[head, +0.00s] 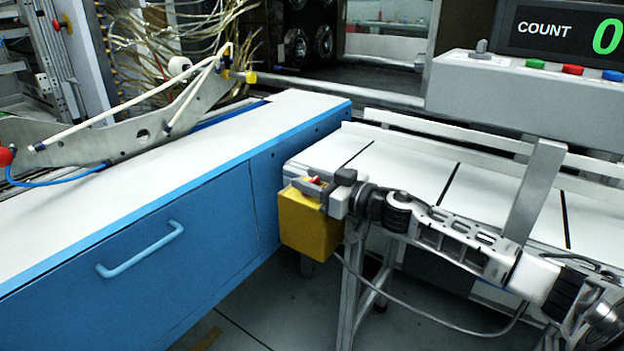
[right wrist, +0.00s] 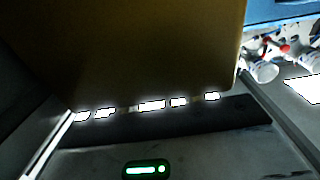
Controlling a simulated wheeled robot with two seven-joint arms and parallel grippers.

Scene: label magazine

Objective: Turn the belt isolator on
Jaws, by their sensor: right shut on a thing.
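The belt isolator is a yellow box (head: 309,226) hung at the near left end of the conveyor, with a small red switch handle (head: 314,181) at its top. My right gripper (head: 318,188) reaches in from the right and is shut on the red handle. Its fingers hide most of the handle, so I cannot tell its exact angle. In the right wrist view, the shadowed yellow box (right wrist: 150,50) fills the upper middle, and the fingertips cannot be made out. My left gripper is not in view.
The white conveyor belt (head: 420,170) with side rails runs right behind my right arm. A blue cabinet (head: 200,235) with a white top stands close left of the isolator. A grey control panel (head: 530,95) with several buttons and a COUNT display (head: 560,30) is at upper right.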

